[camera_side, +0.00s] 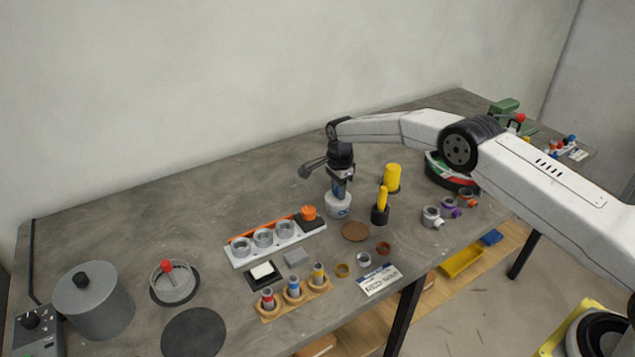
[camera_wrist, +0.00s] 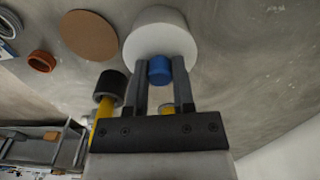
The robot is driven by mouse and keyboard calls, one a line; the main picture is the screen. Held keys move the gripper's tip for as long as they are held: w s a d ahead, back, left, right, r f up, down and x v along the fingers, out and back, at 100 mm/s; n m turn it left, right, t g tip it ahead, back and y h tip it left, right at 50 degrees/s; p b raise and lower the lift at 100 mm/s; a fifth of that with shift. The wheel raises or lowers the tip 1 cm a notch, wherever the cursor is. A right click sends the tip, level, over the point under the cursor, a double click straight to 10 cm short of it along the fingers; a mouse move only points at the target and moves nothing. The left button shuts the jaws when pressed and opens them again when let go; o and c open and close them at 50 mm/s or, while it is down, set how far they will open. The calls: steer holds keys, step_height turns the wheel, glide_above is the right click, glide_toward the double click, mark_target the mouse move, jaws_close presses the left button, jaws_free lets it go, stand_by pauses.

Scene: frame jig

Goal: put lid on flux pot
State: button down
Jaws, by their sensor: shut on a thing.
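In the wrist view, my gripper (camera_wrist: 161,68) is shut on a blue knob (camera_wrist: 160,70), with a white round body (camera_wrist: 158,30) just past the fingertips. The knob looks like the lid's handle. The seam between lid and pot is not clear, so I cannot tell whether the lid is seated or just above the rim.
A brown disc (camera_side: 355,231) lies in front of the pot. A white rack with grey cups (camera_side: 262,238) is at left. The bench behind the pot is clear.

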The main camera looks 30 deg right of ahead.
steer(key=shift+c, duration=1.1)
jaws_free()
steer(key=shift+r, duration=0.25)
steer(key=shift+r, duration=0.5)
steer(key=shift+r, duration=0.15)
steer(key=shift+r, duration=3.4)
steer(key=shift+s+r, duration=0.1)
